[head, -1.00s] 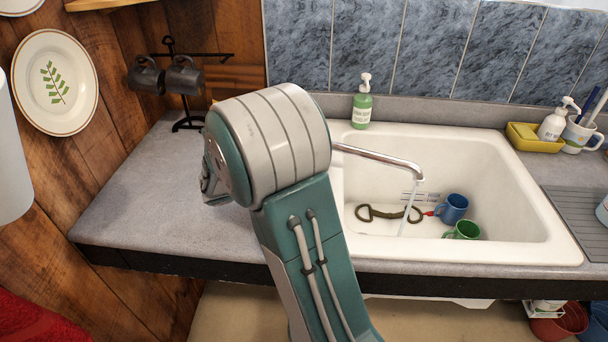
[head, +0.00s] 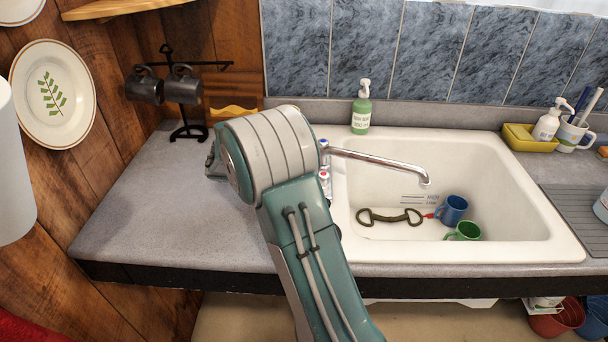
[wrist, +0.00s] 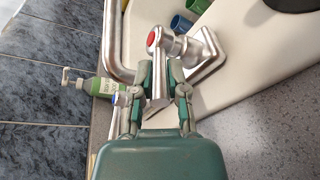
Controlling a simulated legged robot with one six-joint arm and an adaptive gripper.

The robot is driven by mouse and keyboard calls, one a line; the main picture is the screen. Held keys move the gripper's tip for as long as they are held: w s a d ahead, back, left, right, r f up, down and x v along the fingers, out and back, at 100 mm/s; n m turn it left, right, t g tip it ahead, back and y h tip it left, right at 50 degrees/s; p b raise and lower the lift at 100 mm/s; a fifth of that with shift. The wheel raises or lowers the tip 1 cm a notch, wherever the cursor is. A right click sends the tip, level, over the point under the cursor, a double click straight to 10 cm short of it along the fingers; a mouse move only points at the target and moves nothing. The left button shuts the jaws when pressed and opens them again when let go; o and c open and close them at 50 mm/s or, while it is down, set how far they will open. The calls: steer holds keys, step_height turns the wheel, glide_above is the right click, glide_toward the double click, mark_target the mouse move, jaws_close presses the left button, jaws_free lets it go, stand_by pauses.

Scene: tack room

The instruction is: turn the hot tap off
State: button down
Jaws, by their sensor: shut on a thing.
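The hot tap (wrist: 152,40) has a red cap and a chrome body in the wrist view. Its red mark also shows just right of my arm in the head view (head: 324,176). My gripper (wrist: 156,80) is shut on the hot tap's handle, with the metal between its two fingers. In the head view my arm hides the gripper. The blue-marked cold tap (head: 323,144) is behind the hot one. The chrome spout (head: 385,162) reaches over the white sink (head: 545,225), and no water stream shows below it.
A green soap bottle (head: 361,108) stands behind the sink. A metal bit (head: 390,217), a blue mug (head: 453,209) and a green mug (head: 464,231) lie in the basin. Mugs hang on a black stand (head: 188,130) at left. The left counter (head: 140,205) is clear.

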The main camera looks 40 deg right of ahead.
steer(key=shift+s+f, duration=0.15)
steer(key=shift+f, duration=0.05)
steer(key=c, duration=0.7)
jaws_free()
steer(key=shift+r, duration=0.1)
steer(key=shift+o, duration=0.2)
steer(key=v, duration=1.2)
steer(key=shift+w, duration=0.25)
steer(key=shift+d, duration=0.1)
steer(key=s+a+r+t+y, duration=0.2)
steer(key=s+r+t+y, duration=0.35)
steer(key=s, duration=0.65)
steer(key=s+a+t+y, duration=0.8)
steer(key=s+a, duration=0.1)
steer(key=s, duration=0.5)
